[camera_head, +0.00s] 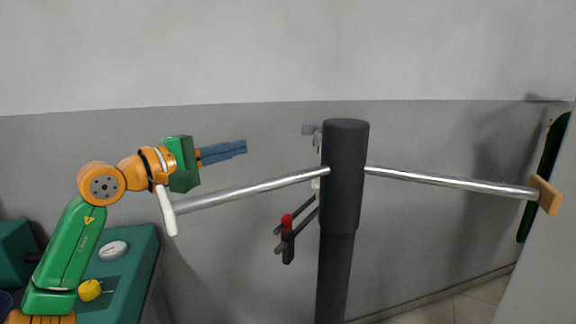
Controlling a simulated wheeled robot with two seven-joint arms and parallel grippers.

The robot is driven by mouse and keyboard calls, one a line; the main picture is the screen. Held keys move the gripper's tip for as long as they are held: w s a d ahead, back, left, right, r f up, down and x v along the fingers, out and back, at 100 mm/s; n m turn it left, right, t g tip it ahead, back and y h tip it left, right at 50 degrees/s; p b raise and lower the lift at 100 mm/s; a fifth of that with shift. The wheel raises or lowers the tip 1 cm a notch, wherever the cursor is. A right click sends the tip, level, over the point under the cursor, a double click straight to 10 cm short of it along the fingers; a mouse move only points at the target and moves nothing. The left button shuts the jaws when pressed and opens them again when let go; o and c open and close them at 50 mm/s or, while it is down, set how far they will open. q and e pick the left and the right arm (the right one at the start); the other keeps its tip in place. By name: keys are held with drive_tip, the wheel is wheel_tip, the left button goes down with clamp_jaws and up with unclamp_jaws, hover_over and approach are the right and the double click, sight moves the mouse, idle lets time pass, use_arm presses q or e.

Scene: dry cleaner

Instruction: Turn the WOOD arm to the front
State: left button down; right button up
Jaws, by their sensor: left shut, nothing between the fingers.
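A dark upright post (345,190) stands in the middle and carries metal arms near its top. The arm with a wood-coloured end block (546,195) reaches out to the right. Another arm, with a white end piece (167,209), reaches to the left. A grey end piece (309,130) shows behind the post; its arm is mostly hidden. My left gripper (243,147) has its blue fingers shut and empty. It is above the white-ended arm, left of the post, and far from the wood end. My right gripper is not in view.
A teal surface (140,262) at the lower left holds a white round thing (113,250) and a yellow thing (90,290). A red and dark fixture (287,225) shows left of the post. A dark green panel (551,150) stands behind the wood end.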

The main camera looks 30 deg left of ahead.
use_arm(q)
drive_tip(key=w+d+m+p, duration=0.1)
drive_tip(key=w+d+p, duration=0.3)
drive_tip(key=w+p, duration=0.7)
drive_tip(key=r+p, duration=0.1)
drive_tip(key=p, duration=0.2)
drive_tip(key=shift+w+d+y, duration=0.3)
drive_tip(key=shift+w, duration=0.1)
drive_tip(key=shift+f, duration=0.1)
